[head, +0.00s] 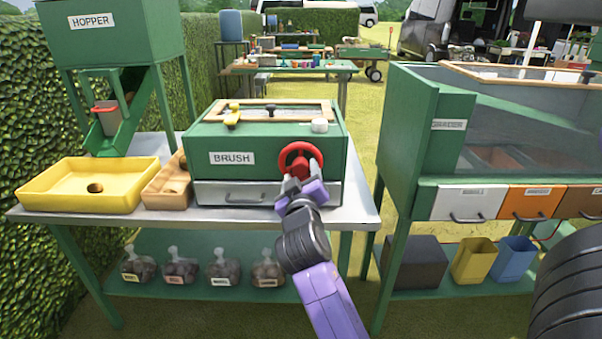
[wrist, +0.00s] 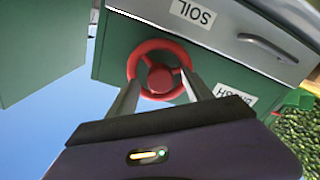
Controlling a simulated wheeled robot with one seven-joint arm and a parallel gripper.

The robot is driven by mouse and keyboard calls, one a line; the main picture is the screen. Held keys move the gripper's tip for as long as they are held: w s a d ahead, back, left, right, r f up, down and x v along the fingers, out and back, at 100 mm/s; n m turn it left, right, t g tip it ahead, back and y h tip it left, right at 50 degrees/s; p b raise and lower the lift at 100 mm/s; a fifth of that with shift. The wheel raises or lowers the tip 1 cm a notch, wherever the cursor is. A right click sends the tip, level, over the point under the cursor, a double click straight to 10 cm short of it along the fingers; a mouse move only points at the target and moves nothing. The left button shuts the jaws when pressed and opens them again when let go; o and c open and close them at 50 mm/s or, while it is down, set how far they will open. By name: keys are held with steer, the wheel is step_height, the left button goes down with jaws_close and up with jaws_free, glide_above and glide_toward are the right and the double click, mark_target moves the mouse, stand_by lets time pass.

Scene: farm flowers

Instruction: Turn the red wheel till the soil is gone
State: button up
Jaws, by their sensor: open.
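The red wheel (head: 300,160) is on the front of the green box labelled BRUSH (head: 266,140), toward its right end. My gripper (head: 302,184) is right in front of the wheel's lower part, with its jaws open. In the wrist view the red wheel (wrist: 160,70) shows between and beyond the two fingers of my gripper (wrist: 163,92). The fingertips overlap the rim; I cannot tell whether they touch it. A grey drawer (head: 238,193) sits under the box, and its label in the wrist view reads SOIL (wrist: 193,12). The drawer is shut. The soil itself is not visible.
A yellow tray (head: 80,196) with a brown round item (head: 95,188) and a small wooden tray (head: 166,186) stand left of the box on the metal table (head: 352,208). A green hopper (head: 112,45) is behind. Another green bench with drawers (head: 425,150) stands right.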

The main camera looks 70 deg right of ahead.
steer(key=v, duration=0.6)
steer(key=shift+a, duration=0.25)
steer(key=shift+s, duration=0.1)
